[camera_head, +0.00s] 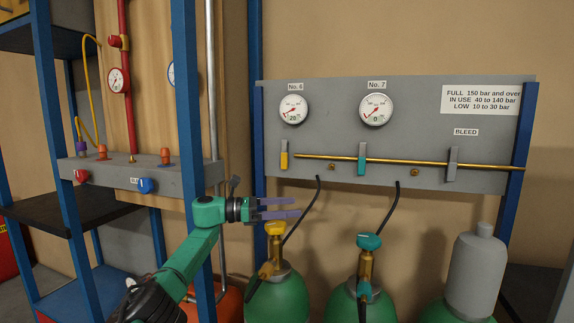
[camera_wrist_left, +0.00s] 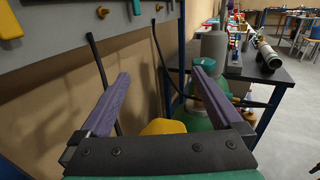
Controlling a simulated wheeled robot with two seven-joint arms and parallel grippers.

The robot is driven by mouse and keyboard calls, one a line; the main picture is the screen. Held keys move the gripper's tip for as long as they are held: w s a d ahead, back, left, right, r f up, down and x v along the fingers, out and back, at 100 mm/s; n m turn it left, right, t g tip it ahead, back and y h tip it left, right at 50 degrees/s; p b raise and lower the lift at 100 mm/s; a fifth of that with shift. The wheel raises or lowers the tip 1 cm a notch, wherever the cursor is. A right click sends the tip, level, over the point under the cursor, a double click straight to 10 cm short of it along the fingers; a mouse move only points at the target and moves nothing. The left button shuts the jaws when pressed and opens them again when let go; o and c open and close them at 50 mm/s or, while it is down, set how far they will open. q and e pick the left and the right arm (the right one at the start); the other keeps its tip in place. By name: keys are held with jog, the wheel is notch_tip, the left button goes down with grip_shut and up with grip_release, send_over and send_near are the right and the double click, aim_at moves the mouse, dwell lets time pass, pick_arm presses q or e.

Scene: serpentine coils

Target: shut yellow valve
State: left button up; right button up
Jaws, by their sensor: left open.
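A yellow valve knob (camera_head: 275,228) tops the brass stem of the left green cylinder (camera_head: 277,300). It also shows at the lower middle of the left wrist view (camera_wrist_left: 163,127), partly hidden by my gripper's body. A yellow lever (camera_head: 284,160) hangs upright on the grey panel, under gauge No. 6. My left gripper (camera_head: 297,207) is open and empty, its purple fingers pointing right, just above the yellow knob and apart from it. In the left wrist view the fingers (camera_wrist_left: 162,75) are spread wide. My right gripper is in neither view.
A second green cylinder with a teal knob (camera_head: 369,241) stands to the right. Black hoses (camera_head: 392,210) hang from the grey panel (camera_head: 430,120). A blue post (camera_head: 187,120) stands close by my left arm.

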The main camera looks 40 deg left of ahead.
pick_arm(q)
notch_tip(320, 180, up, 15)
jog(key=p, duration=0.5)
jog(key=shift+f+p, duration=0.15)
jog(key=shift+p, duration=0.15)
jog(key=shift+f, duration=0.1)
